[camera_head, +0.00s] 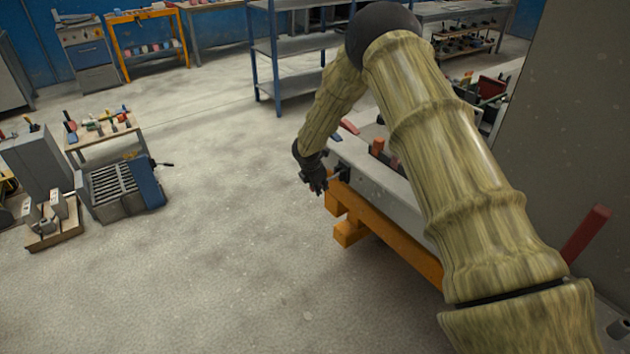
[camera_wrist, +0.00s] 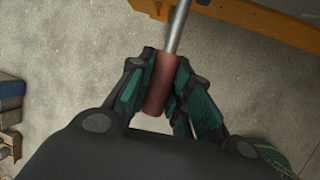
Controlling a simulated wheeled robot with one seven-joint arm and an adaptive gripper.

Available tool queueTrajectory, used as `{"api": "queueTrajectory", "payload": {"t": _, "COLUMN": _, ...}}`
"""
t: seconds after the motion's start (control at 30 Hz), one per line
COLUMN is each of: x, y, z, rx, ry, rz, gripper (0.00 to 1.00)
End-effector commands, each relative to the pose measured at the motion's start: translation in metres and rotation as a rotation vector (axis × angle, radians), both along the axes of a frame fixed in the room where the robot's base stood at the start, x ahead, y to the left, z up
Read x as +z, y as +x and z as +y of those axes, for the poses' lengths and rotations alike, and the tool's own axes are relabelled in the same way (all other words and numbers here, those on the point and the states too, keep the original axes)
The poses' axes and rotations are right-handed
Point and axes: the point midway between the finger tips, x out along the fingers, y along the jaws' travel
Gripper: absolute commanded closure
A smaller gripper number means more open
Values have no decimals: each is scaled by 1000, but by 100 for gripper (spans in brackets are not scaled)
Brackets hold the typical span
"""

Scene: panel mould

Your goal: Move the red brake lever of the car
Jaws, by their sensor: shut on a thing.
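In the wrist view, a lever with a dark red grip (camera_wrist: 162,82) and a bare metal rod (camera_wrist: 179,28) stands between the two fingers of my gripper (camera_wrist: 162,92). The fingers are closed on both sides of the red grip. The rod runs up toward an orange edge at the top. In the head view, my gripper (camera_head: 318,182) is at the near left end of the grey-topped car (camera_head: 385,188) with its orange frame (camera_head: 390,238). The lever is mostly hidden by my gripper there, and my arm covers much of the car.
A separate red upright bar (camera_head: 586,235) stands at the right. A blue shelf rack (camera_head: 290,45) is behind. A grey and blue crate-like unit (camera_head: 122,188) and a small tool table (camera_head: 103,130) stand at the left. The floor (camera_head: 220,230) left of the car is clear.

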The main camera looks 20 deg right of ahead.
Motion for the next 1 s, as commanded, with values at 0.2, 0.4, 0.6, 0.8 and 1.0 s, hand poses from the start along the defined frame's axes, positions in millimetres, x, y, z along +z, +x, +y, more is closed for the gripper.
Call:
{"api": "queueTrajectory", "payload": {"t": 0.2, "x": 15, "y": -1, "z": -2, "rx": -6, "ry": 119, "rz": 34, "gripper": 100}}
{"api": "queueTrajectory", "payload": {"t": 0.4, "x": 23, "y": -1, "z": -3, "rx": -5, "ry": 225, "rz": 63, "gripper": 100}}
{"api": "queueTrajectory", "payload": {"t": 0.6, "x": 32, "y": 0, "z": -5, "rx": -4, "ry": 330, "rz": 90, "gripper": 100}}
{"api": "queueTrajectory", "payload": {"t": 0.8, "x": 40, "y": 1, "z": -8, "rx": -5, "ry": 430, "rz": 118, "gripper": 100}}
{"api": "queueTrajectory", "payload": {"t": 1.0, "x": 48, "y": 2, "z": -11, "rx": -3, "ry": 513, "rz": 142, "gripper": 100}}
